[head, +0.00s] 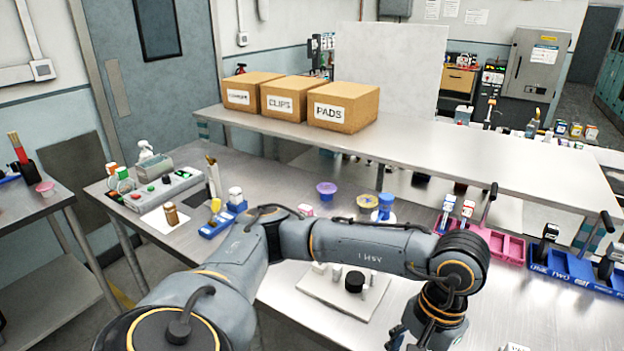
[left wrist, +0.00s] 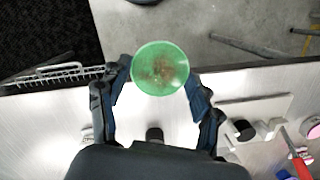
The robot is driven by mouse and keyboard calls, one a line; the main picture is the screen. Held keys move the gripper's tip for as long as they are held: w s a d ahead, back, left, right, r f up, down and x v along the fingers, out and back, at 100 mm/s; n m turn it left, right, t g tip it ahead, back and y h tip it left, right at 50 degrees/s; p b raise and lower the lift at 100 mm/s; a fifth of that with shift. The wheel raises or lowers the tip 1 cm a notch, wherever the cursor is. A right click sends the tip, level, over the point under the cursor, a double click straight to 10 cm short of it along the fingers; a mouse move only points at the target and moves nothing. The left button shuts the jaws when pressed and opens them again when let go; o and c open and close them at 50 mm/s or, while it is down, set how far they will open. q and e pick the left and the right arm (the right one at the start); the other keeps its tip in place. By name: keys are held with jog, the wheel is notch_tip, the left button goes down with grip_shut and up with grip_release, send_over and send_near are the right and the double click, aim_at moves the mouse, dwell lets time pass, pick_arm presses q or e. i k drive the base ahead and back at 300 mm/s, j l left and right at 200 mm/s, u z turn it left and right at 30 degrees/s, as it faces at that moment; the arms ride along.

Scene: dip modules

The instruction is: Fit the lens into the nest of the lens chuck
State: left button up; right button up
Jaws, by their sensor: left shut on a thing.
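The lens (left wrist: 160,68) is a green, see-through round disc with brownish mottling in its middle, seen in the left wrist view. My left gripper (left wrist: 159,74) is shut on it, one blue-padded finger at each side edge. In the head view my left arm reaches across to the right and its gripper is mostly cut off at the bottom edge; the lens does not show there. A pale plate (head: 318,289) on the bench bears a black round piece (head: 354,281) and small light blocks. I cannot tell whether this is the lens chuck; no nest is clear. My right gripper is not in view.
Blue racks (head: 568,267) and a pink rack (head: 507,245) with upright tools line the right side. A raised shelf (head: 430,156) bears cardboard boxes (head: 346,106). In the left wrist view, a wire rack (left wrist: 55,76) lies at left.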

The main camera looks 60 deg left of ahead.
aim_at(355, 278)
jog(key=u, duration=1.45)
